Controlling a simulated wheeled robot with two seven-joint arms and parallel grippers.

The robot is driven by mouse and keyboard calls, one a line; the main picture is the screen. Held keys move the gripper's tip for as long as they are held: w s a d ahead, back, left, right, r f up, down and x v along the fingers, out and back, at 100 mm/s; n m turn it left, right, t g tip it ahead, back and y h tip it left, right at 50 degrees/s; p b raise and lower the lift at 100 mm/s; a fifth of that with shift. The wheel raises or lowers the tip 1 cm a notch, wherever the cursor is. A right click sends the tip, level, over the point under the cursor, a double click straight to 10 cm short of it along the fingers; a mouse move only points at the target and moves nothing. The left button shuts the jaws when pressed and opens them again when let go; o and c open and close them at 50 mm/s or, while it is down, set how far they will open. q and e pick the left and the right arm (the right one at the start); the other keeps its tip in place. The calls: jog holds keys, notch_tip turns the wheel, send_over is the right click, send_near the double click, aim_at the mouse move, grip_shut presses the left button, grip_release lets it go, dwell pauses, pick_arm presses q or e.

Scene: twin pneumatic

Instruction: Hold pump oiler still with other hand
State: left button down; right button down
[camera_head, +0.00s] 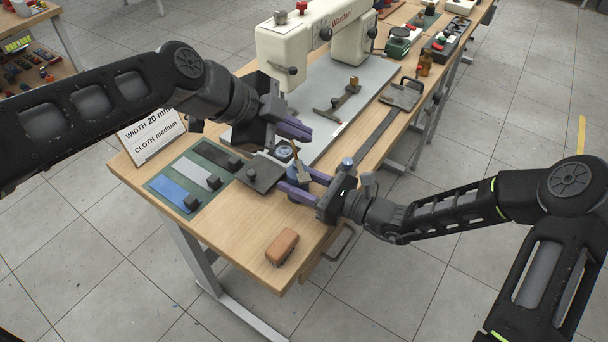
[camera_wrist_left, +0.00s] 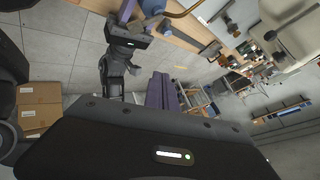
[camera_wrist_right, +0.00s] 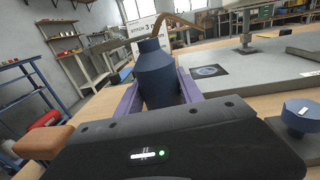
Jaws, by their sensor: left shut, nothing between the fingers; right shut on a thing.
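The pump oiler (camera_wrist_right: 158,75) is a dark blue can with a conical top and a thin bent copper-coloured spout. It stands upright near the table's front edge. My right gripper (camera_head: 300,180) is shut on it, one purple finger on either side; the fingers partly hide the can in the head view. The oiler's top (camera_wrist_left: 152,7) also shows at the upper edge of the left wrist view. My left gripper (camera_head: 297,130) is shut and empty. It hangs above the table behind the oiler, apart from it.
A cream sewing machine (camera_head: 283,48) stands behind on a grey plate. A green mat (camera_head: 168,188) with cloth strips and a sign (camera_head: 150,130) are at the left. A brown block (camera_head: 282,247) lies at the front corner. Tools and boxes fill the far table.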

aim_at(306, 176)
pick_arm(q)
jog(key=shift+f, duration=3.85)
jog(key=shift+s+f, duration=0.1)
jog(key=shift+f, duration=0.05)
jog(key=shift+f, duration=0.3)
jog(key=shift+f, duration=1.15)
jog(key=shift+r, duration=1.65)
jog(key=shift+r, duration=2.5)
